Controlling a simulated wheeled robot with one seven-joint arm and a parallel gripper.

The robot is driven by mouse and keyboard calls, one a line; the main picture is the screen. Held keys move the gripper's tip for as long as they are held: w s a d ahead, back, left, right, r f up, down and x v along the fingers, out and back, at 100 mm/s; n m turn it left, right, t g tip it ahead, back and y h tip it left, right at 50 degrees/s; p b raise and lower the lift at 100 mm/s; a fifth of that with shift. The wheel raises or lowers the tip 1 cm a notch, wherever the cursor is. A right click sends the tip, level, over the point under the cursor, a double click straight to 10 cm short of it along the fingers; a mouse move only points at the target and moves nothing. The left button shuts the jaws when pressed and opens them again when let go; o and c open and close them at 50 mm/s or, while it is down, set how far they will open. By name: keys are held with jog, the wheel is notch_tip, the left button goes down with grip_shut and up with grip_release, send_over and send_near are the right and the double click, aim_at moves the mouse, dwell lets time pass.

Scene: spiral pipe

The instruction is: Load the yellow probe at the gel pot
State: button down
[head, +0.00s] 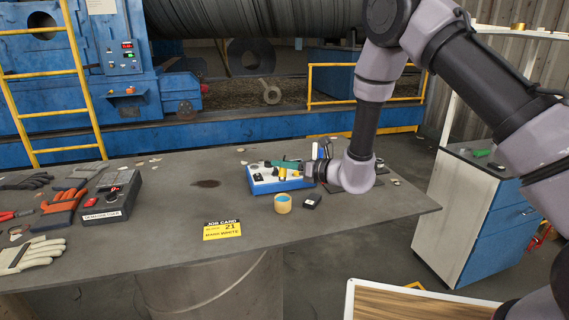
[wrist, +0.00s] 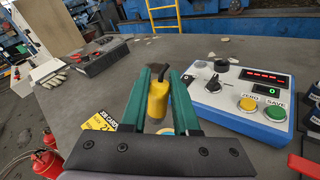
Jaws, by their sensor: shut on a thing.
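My gripper (wrist: 158,88) is shut on the yellow probe (wrist: 157,102), which sits between its green fingers in the wrist view. In the head view the gripper (head: 290,165) and the yellow probe (head: 282,173) appear in front of the blue and white instrument box. The gel pot (head: 283,204), a small round cream-yellow pot with blue inside, stands on the table just in front of that box. In the wrist view only a sliver of the pot shows behind the probe and fingers. The gap between probe and pot cannot be judged exactly.
The instrument box (head: 262,184) has knobs, buttons and a red display (wrist: 265,76). A small black item (head: 312,201) lies right of the pot. A yellow job card (head: 222,230) lies front left. A black box (head: 113,195) and gloves (head: 30,254) are at the left.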

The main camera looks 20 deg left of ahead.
jog(key=shift+f, duration=2.75)
jog(key=shift+f, duration=0.6)
jog(key=shift+r, duration=3.5)
